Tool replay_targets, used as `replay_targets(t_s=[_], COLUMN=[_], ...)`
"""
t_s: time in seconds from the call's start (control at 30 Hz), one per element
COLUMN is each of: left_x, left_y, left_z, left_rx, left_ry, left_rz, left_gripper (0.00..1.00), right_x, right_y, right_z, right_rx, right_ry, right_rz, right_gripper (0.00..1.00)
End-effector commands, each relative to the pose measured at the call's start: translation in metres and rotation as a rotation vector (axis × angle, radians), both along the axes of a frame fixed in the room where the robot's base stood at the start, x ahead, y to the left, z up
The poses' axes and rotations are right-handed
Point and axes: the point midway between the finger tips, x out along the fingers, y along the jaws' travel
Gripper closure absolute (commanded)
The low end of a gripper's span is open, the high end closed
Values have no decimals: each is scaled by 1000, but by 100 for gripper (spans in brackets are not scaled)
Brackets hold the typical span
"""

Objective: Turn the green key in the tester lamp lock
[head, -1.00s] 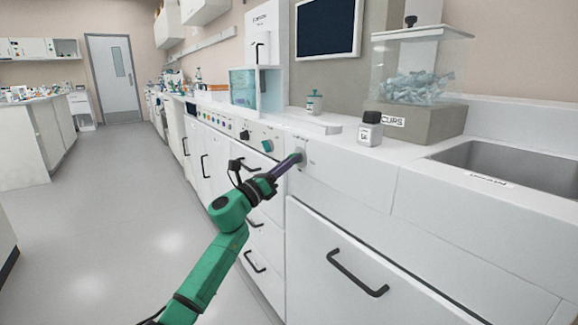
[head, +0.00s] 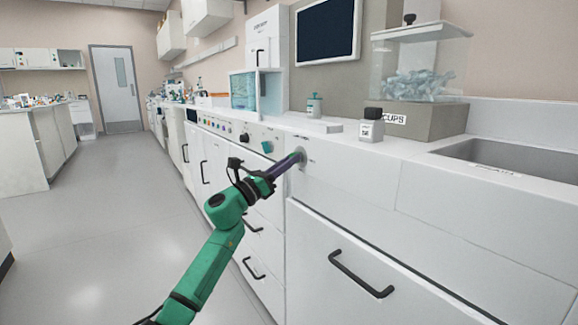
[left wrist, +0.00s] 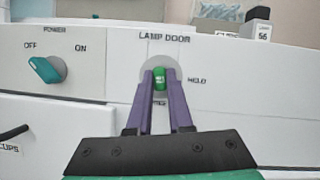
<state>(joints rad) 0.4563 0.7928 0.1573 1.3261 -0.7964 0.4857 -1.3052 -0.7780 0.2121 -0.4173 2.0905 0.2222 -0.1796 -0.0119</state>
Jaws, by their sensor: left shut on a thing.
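The green key (left wrist: 160,79) sits in the round grey lock plate (left wrist: 147,76) under the "LAMP DOOR" label on the white panel front. In the left wrist view the key stands roughly upright, between the two purple fingers of my left gripper (left wrist: 160,82). The fingers are shut on it. "HELD" is printed to the right of the lock; a label below it is partly hidden by the fingers. In the head view my left gripper (head: 296,158) reaches the lock plate (head: 304,153) from the left, with some green showing at the fingertips. My right gripper is not in view.
A teal knob (left wrist: 45,69) marked "POWER" is left of the lock. Drawer handles (head: 359,275) stick out below. A small black-capped bottle (head: 371,126) and a clear bin (head: 418,70) stand on the counter. The floor (head: 100,215) to the left is clear.

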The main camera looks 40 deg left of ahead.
Motion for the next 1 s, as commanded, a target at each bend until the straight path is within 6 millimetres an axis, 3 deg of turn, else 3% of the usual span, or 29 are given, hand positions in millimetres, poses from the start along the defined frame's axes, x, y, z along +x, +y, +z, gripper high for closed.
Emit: replay_targets(t_s=[0.17,0.57,0.6,0.67,1.0], left_x=[0,0,0,0,0], left_y=[0,1,0,0,0], left_z=[0,-3,0,0,0], left_rx=[2,115,112,111,109], left_ry=[0,-36,-33,-33,-32], left_rz=[-1,0,0,-1,0], left_gripper=[100,100,66,47,47], right_x=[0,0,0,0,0], right_y=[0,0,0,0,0], right_z=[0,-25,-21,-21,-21], right_rx=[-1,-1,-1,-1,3], right_ry=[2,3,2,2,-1], right_rz=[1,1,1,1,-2], right_gripper=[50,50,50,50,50])
